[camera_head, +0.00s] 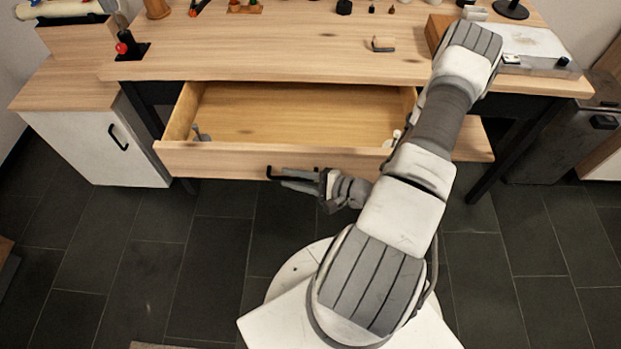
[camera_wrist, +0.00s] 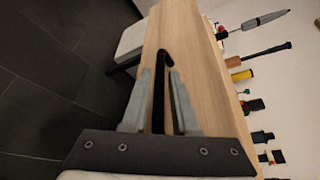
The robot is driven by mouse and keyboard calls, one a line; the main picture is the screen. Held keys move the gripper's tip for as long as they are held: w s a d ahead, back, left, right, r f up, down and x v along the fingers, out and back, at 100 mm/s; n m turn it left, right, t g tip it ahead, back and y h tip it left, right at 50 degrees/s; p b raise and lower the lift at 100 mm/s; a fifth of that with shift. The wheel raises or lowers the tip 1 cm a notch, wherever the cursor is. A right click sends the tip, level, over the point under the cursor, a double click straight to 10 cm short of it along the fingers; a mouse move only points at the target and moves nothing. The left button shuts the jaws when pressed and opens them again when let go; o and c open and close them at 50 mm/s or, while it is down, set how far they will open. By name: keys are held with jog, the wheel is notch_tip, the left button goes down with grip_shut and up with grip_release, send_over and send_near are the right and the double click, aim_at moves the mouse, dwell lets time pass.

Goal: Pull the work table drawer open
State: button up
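The work table's drawer (camera_head: 225,161) is pulled out well beyond the tabletop edge, with its wooden inside showing. Its black bar handle (camera_head: 272,173) sits on the front panel and also shows in the wrist view (camera_wrist: 163,58). My gripper (camera_head: 283,180) is at the handle, pointing left along the drawer front. In the wrist view, its two grey fingers (camera_wrist: 160,72) lie on either side of the handle bar. They stand apart, with a gap between the bar and the right finger. Contact with the left finger is unclear.
The wooden tabletop (camera_head: 250,62) carries tools and small items at the back. A white cabinet (camera_head: 85,145) with a black handle stands at the left. Black table legs (camera_head: 515,150) flank the drawer. The dark tiled floor (camera_head: 150,270) is clear at the front left.

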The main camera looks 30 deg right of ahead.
jog(key=p+v, duration=0.1)
jog(key=v, duration=1.6)
jog(key=shift+s+d+p, duration=0.15)
jog(key=shift+d+p, duration=0.1)
jog(key=shift+p, duration=0.05)
jog(key=shift+f, duration=0.1)
jog(key=w+a+r+n+g+p, duration=0.2)
jog(key=w+a+r+n+g, duration=0.15)
jog(key=r, duration=0.55)
jog(key=w+a+r+n+g+p, duration=0.1)
jog(key=w+a+r+n+g, duration=0.25)
jog(key=r, duration=0.45)
jog(key=w+a+r+n+g+p, duration=0.25)
jog(key=a+r+n+g, duration=0.2)
jog(key=r, duration=0.45)
jog(key=s+a+r+n+t+h+p, duration=0.1)
jog(key=a+r+h, duration=0.2)
jog(key=r, duration=0.3)
jog(key=a+r+n+h+p, duration=0.1)
jog(key=a+r+n+h, duration=0.1)
jog(key=a+r, duration=0.3)
jog(key=s+d+r+n+t+h+p, duration=0.2)
jog(key=s+r+t+h+p, duration=0.1)
jog(key=r, duration=0.5)
jog(key=s+h, duration=0.1)
jog(key=s, duration=0.1)
jog(key=shift+s+n+t, duration=0.25)
jog(key=shift+n+t, duration=0.1)
jog(key=shift+d+f, duration=0.1)
jog(key=shift+d, duration=0.1)
